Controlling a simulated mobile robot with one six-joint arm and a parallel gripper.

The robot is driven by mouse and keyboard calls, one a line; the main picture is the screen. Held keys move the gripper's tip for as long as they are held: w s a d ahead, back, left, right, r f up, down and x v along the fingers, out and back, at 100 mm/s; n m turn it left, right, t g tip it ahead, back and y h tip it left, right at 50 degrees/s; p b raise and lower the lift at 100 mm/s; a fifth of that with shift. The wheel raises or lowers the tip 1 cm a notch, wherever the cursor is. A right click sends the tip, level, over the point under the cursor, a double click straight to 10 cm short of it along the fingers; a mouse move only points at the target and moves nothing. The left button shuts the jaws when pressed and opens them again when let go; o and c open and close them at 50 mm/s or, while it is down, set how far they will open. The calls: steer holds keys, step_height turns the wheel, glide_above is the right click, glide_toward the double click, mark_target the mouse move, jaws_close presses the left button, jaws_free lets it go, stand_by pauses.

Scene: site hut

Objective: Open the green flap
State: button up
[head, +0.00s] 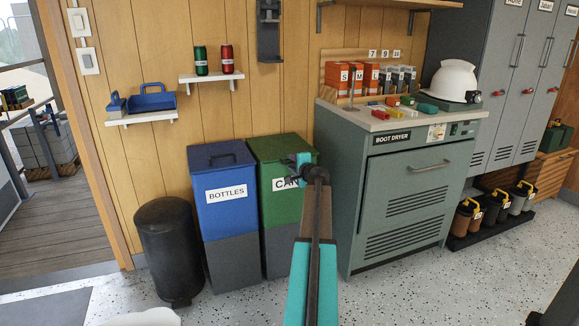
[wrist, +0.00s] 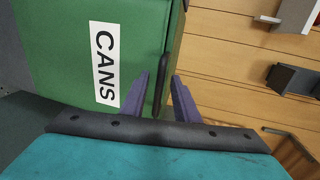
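The green flap (head: 275,146) is the lid on top of the green bin (head: 270,208) labelled CANS in the head view. It lies shut, flush with the bin's top. In the wrist view the flap (wrist: 176,42) shows as a narrow green strip beside the bin's front (wrist: 55,50). A dark handle (wrist: 160,88) sits at its edge. My gripper (wrist: 161,76) is open, its two purple fingers on either side of the handle, with visible gaps. In the head view my gripper (head: 301,163) is at the lid's front right and hides part of the label and lid.
A blue bin (head: 220,180) labelled BOTTLES stands close on the left, and a black pedal bin (head: 168,245) beyond it. The boot dryer cabinet (head: 400,200) stands close on the right. Small shelves (head: 210,80) hang above the bins. Speckled floor is clear in front.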

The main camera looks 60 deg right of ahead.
steer(key=shift+w+d+f, duration=0.1)
steer(key=shift+w+d, duration=0.25)
steer(key=shift+w, duration=0.1)
jaws_close()
